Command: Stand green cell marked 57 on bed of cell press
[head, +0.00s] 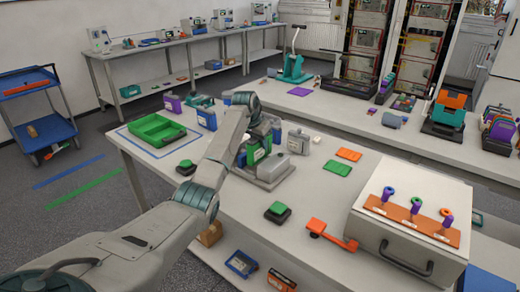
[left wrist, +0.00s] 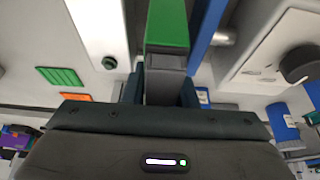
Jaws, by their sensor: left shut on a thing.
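My left arm reaches over the near table to the cell press (head: 272,178), a grey machine with a heavy base. My left gripper (head: 258,137) is shut on the green cell (head: 256,155), which shows a white label; its number is too small to read. The cell appears upright at the press; whether it touches the bed cannot be told. In the left wrist view the green cell (left wrist: 167,28) is between the dark fingers of the gripper (left wrist: 161,88), close to a pale metal part of the press (left wrist: 98,25). My right gripper is not in view.
A green tray (head: 157,131) lies at the table's left. Black pads with green buttons (head: 278,211) and an orange lever piece (head: 330,234) lie in front. A white box with an orange rack (head: 412,222) fills the right side. Green and orange cards (head: 337,168) lie behind.

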